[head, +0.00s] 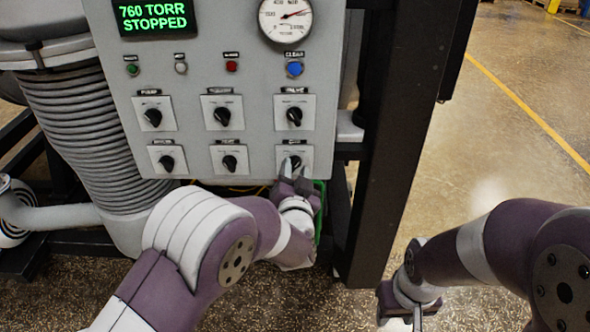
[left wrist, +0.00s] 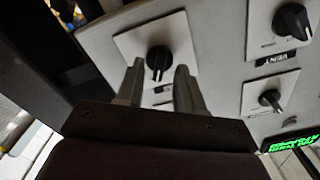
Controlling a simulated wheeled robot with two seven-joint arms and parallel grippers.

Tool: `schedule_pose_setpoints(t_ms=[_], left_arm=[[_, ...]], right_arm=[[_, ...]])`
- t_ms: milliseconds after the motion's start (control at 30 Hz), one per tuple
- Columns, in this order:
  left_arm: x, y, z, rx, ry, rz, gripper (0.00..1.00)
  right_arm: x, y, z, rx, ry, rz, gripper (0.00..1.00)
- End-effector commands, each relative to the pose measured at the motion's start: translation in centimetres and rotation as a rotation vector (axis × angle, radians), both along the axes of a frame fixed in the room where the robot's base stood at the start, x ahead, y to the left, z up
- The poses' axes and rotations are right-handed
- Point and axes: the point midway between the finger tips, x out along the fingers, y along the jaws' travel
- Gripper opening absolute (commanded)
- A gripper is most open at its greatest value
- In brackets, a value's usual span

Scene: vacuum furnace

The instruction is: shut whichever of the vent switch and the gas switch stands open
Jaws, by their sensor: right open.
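The grey control panel (head: 190,112) carries two rows of black rotary switches on white plates. The lower middle one, the vent switch (head: 230,163), bears the label VENT in the left wrist view, where its knob (left wrist: 292,20) is turned aslant. The lower right switch is presumably the gas switch (head: 295,161); its label is not legible. In the left wrist view its knob (left wrist: 158,62) points straight down the picture. My left gripper (head: 296,172) is at this switch, fingers apart on either side of the knob, with visible gaps. My right gripper (head: 410,312) is low at right, open and empty.
A green display (head: 155,17) reads 760 TORR STOPPED. A round gauge (head: 286,18) and a blue button (head: 294,69) sit above the right column of switches. A dark frame post (head: 395,150) stands right of the panel.

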Motion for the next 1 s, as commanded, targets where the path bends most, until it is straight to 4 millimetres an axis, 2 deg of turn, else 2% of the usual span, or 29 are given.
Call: schedule_pose_setpoints(t_ms=[267, 300, 367, 400, 433, 767, 1000], left_arm=[[0.4, 0.0, 0.0, 0.0, 0.0, -0.001, 0.37], [0.4, 0.0, 0.0, 0.0, 0.0, -0.001, 0.34], [0.4, 0.0, 0.0, 0.0, 0.0, -0.001, 0.14], [0.4, 0.0, 0.0, 0.0, 0.0, -0.001, 0.01], [0.4, 0.0, 0.0, 0.0, 0.0, -0.001, 0.0], [0.4, 0.0, -0.1, -0.023, 0.0, -0.001, 0.0], [0.4, 0.0, -0.3, -0.145, -0.001, -0.001, 0.0]], right_arm=[[0.0, 0.0, 0.0, 0.0, 0.0, 0.0, 0.43], [0.0, 0.0, 0.0, 0.0, 0.0, 0.0, 0.43], [0.0, 0.0, 0.0, 0.0, 0.0, 0.0, 0.43], [0.0, 0.0, 0.0, 0.0, 0.0, 0.0, 0.43], [0.0, 0.0, 0.0, 0.0, 0.0, 0.0, 0.43], [0.0, 0.0, -0.3, 0.0, 0.0, 0.0, 0.43], [0.0, 0.0, -1.6, 0.0, 0.0, 0.0, 0.43]])
